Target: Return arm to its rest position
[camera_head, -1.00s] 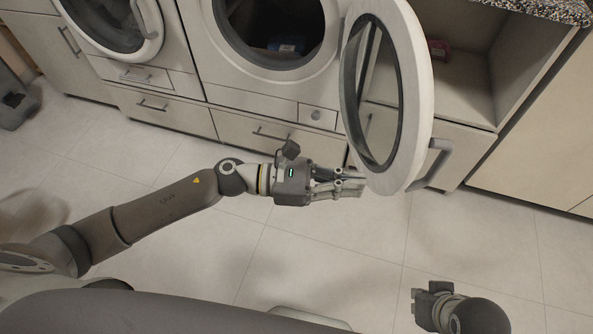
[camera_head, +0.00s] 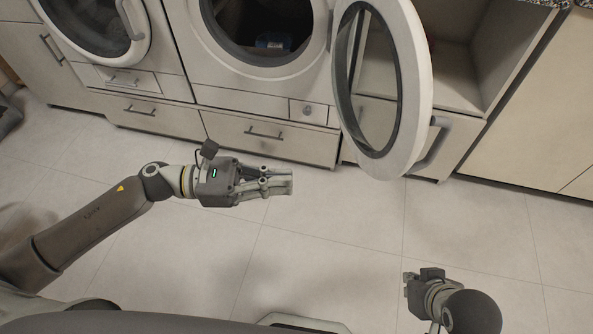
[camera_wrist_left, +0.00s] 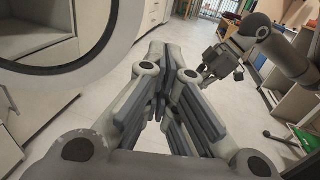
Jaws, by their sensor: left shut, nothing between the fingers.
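My left gripper (camera_head: 278,182) is shut and empty above the tiled floor in the head view. It points right and is apart from the open washer door, to the door's lower left. In the left wrist view its fingers (camera_wrist_left: 168,75) fill the lower middle. My right gripper (camera_head: 410,285) is at the lower right of the head view, and it also shows in the left wrist view (camera_wrist_left: 222,75). Its fingers are too small and partly hidden to tell if they are open or shut.
The round washer door (camera_head: 421,90) stands wide open, with a handle (camera_head: 432,145) on its right. A blue item (camera_head: 270,40) lies inside the washer drum. An open cupboard (camera_head: 463,75) is behind the door. The tiled floor (camera_head: 330,235) between my arms is clear.

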